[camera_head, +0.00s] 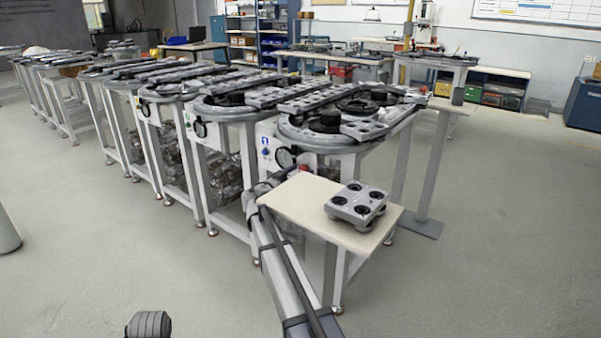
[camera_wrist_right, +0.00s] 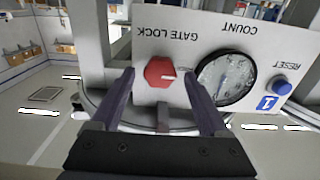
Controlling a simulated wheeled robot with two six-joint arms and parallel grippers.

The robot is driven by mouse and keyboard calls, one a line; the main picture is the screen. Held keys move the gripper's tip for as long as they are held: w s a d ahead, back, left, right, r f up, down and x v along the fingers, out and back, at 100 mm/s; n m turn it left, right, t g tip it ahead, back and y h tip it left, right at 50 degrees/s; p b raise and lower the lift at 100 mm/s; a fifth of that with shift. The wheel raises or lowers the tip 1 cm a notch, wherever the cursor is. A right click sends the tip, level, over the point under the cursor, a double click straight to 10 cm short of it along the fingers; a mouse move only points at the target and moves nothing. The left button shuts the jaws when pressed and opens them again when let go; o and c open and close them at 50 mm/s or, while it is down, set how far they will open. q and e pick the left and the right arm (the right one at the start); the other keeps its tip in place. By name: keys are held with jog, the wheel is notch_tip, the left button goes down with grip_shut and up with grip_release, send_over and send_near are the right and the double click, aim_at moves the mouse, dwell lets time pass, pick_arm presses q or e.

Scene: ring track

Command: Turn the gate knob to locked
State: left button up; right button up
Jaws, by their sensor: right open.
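The gate knob (camera_wrist_right: 159,72) is a red, faceted knob on a pale panel (camera_wrist_right: 205,35), under the upside-down words GATE LOCK in the right wrist view. A small bit of the red knob (camera_head: 304,168) also shows in the head view at the nearest ring track. My right gripper (camera_wrist_right: 160,76) is open, with one dark finger on each side of the knob. I cannot tell whether the fingers touch it. In the head view my right gripper (camera_head: 284,181) is small and partly lost against the panel and side table.
The panel also has a round COUNT dial (camera_wrist_right: 226,77) and a blue RESET button (camera_wrist_right: 281,86) near the knob. A small table (camera_head: 290,200) with a grey four-cup block (camera_head: 357,204) stands close to my right arm. Several ring tracks line up leftward; open floor lies right.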

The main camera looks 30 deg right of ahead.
jog(key=shift+w+d, duration=0.15)
jog(key=shift+d, duration=0.25)
grip_shut()
dwell(0.4)
